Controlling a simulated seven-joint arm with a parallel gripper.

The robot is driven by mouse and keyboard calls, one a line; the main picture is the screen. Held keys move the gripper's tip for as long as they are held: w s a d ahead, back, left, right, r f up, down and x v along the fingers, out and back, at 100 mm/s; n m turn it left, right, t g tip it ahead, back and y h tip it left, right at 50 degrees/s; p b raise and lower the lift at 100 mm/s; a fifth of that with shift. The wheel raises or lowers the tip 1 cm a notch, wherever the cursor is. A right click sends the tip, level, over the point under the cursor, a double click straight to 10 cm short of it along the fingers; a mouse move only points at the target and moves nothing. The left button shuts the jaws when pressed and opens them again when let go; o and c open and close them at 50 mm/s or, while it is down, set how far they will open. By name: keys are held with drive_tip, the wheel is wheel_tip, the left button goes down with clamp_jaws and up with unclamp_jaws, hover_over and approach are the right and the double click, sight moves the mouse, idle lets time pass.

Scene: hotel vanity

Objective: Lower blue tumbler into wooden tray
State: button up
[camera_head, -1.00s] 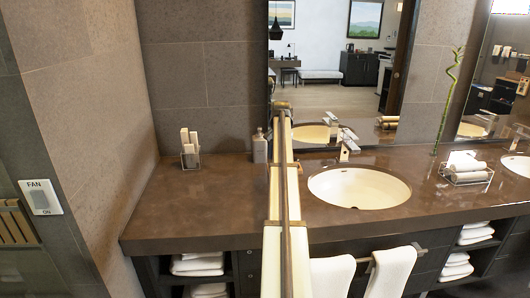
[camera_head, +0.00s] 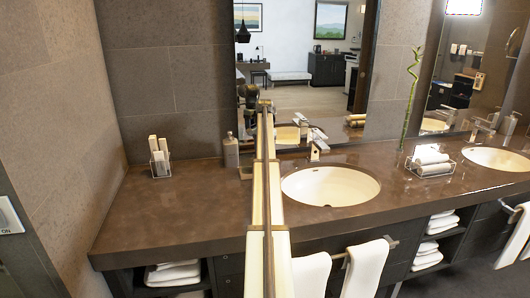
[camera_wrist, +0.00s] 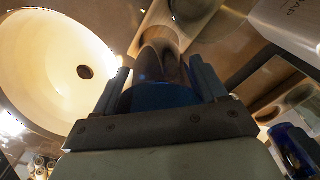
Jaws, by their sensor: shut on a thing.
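In the wrist view, my gripper (camera_wrist: 163,82) is shut on the blue tumbler (camera_wrist: 160,98), which shows as a dark blue shape between the two fingers. A pale wooden tray (camera_wrist: 150,40) with rounded hollows lies beyond the fingertips, close to the tumbler's far end. I cannot tell whether the tumbler touches the tray.
The white sink basin (camera_wrist: 35,50) is left of my gripper; it also shows in the head view (camera_head: 330,185). A blue glass shape (camera_wrist: 295,150), perhaps a reflection, is lower right. A grey bottle (camera_head: 231,152) stands left of my arm.

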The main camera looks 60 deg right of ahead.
drive_tip(key=shift+f, duration=0.15)
drive_tip(key=shift+f, duration=2.55)
drive_tip(key=o, duration=1.3)
drive_tip(key=shift+r, duration=0.1)
wheel_tip(320, 180, up, 14)
drive_tip(key=shift+f, duration=0.2)
drive_tip(key=shift+a, duration=0.15)
